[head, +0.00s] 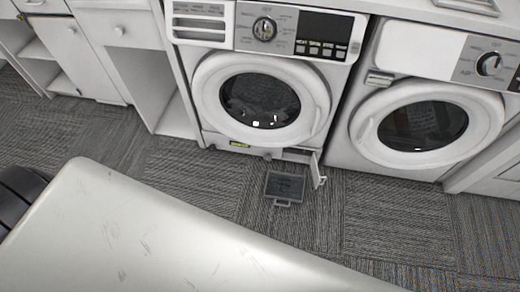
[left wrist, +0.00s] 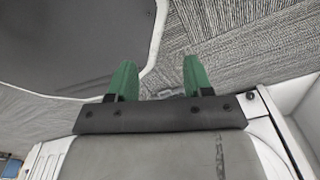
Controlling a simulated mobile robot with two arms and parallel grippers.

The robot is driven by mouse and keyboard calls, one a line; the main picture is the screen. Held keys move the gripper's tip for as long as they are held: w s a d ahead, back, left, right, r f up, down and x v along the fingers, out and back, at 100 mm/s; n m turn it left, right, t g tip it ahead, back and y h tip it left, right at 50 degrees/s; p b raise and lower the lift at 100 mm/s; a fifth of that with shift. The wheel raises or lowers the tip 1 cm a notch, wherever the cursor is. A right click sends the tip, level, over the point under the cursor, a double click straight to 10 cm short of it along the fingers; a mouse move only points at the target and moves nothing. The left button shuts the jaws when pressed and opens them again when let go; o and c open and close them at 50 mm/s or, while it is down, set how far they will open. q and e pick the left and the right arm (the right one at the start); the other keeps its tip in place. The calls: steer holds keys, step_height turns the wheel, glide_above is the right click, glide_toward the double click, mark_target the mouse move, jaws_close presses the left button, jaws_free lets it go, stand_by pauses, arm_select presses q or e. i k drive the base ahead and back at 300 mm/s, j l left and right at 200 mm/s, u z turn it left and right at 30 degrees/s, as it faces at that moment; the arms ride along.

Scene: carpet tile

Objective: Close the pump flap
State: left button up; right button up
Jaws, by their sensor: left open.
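The pump flap (head: 317,169) is a small pale panel at the lower right front corner of the left washing machine (head: 262,85). It stands open, swung out from the front above the carpet. The pump opening behind it is mostly hidden in shadow. My left gripper shows only in the left wrist view, with two green fingers (left wrist: 159,78) spread apart and nothing between them. It points towards carpet, with a small grey thing partly visible beyond the fingers that I cannot identify. The flap cannot be made out in that view. My right gripper is not in view.
A dark shallow tray (head: 284,187) lies on the carpet just in front of the flap. A second front-loading machine (head: 425,125) stands to the right. White cabinets (head: 85,50) are at the left. A large pale surface fills the lower foreground. Carpet right of the tray is clear.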

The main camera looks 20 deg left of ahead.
mark_target(317, 178)
steer(key=k+l+u, duration=0.15)
steer(key=u, duration=0.2)
steer(key=i+l+u, duration=0.2)
steer(key=i+l, duration=0.15)
steer(key=i+l+u, duration=0.2)
steer(key=l+u, duration=0.3)
steer(key=l, duration=0.7)
steer(key=l+u, duration=0.45)
steer(key=l, duration=0.75)
steer(key=k+l+u, duration=0.15)
steer(key=k+l, duration=0.15)
steer(key=k+l+u, duration=0.15)
steer(key=k+l, duration=0.15)
steer(key=l, duration=0.2)
steer(key=i+l+z, duration=0.15)
steer(key=l, duration=0.25)
steer(key=i, duration=0.1)
